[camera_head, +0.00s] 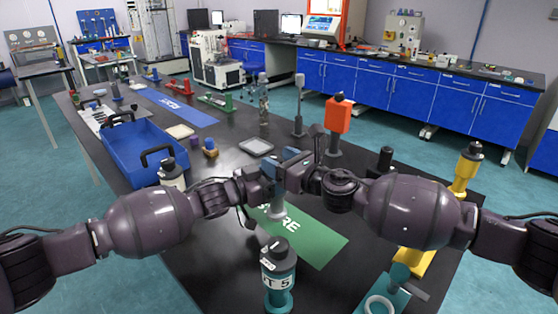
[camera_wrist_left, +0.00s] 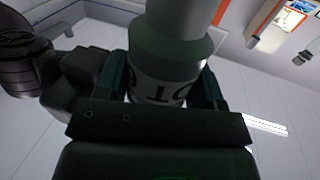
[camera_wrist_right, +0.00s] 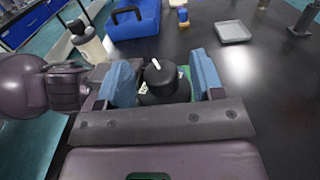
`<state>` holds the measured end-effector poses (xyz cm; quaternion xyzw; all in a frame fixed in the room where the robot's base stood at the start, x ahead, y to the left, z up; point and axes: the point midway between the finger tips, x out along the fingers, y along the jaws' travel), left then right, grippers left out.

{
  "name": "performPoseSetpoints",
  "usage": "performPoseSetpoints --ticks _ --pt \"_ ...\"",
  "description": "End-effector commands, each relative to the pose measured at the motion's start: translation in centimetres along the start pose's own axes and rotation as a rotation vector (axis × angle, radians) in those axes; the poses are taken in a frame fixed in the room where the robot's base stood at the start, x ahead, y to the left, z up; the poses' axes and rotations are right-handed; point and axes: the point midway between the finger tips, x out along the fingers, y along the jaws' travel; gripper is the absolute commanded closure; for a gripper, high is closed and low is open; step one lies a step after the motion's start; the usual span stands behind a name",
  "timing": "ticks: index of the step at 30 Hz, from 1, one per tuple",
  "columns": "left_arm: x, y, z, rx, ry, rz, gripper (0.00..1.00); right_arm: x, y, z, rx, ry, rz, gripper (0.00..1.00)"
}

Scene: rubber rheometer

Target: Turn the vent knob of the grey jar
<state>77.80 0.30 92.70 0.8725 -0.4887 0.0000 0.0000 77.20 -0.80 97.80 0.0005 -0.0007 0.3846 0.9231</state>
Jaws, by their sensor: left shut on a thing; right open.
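The grey jar (camera_wrist_left: 172,92), with a dark-lettered white label, is between the fingers of my left gripper (camera_wrist_left: 163,78), which is shut on it. In the head view the jar's grey lower part (camera_head: 278,208) shows below the grippers, over the green mat. Its black vent knob (camera_wrist_right: 160,76), with a white pointer mark, shows in the right wrist view. My right gripper (camera_wrist_right: 163,68) is open, with one blue finger on each side of the knob. I cannot tell whether the fingers touch it. In the head view the arms hide the knob.
A teal jar (camera_head: 280,283) stands near the front edge. A blue crate (camera_head: 135,147) is at left, with a white jar (camera_head: 172,176) beside it. An orange block on a stand (camera_head: 338,116), a grey tray (camera_head: 256,147) and a yellow jar (camera_head: 465,168) stand around. The green mat (camera_head: 312,238) has bare room.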

Motion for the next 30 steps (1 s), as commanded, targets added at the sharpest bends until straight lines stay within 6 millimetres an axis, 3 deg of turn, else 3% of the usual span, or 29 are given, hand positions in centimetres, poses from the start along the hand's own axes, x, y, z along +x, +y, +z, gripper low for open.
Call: performPoseSetpoints --ticks 10,20,30 --pt "-0.01 -0.01 0.04 0.0 -0.001 0.0 0.65 0.31 0.0 -0.04 0.0 0.001 0.0 0.39" --pt "-0.01 -0.01 0.04 0.0 -0.001 0.0 0.65 0.29 0.0 -0.04 0.0 0.0 0.0 0.89" --pt "-0.01 -0.01 0.04 -0.001 -0.001 0.0 0.65 0.36 -0.01 0.0 0.001 -0.002 0.028 0.89"
